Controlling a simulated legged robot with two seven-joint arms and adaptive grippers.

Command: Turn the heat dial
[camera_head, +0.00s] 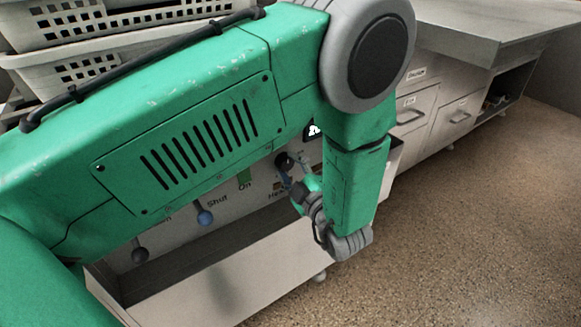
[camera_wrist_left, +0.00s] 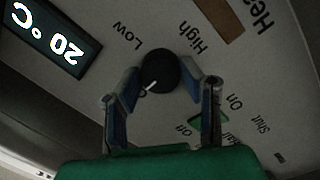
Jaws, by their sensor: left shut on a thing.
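The heat dial is a round black knob (camera_wrist_left: 160,70) on the pale control panel (camera_wrist_left: 225,85). Its white mark points down and left in the left wrist view, and "Low" and "High" are printed beyond it. In the head view the dial (camera_head: 283,160) shows small beside my forearm. My left gripper (camera_wrist_left: 161,73) has one finger on each side of the dial and is shut on it; it also shows in the head view (camera_head: 290,178). A display (camera_wrist_left: 50,38) reads 20 °C. My right gripper is not in view.
Levers with a blue knob (camera_head: 204,216) and a dark knob (camera_head: 139,254) stick out of the panel, left of the dial. A pale ledge (camera_head: 225,275) juts out below. White perforated baskets (camera_head: 70,25) are stacked at upper left. Drawers (camera_head: 455,115) stand right; the floor there is clear.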

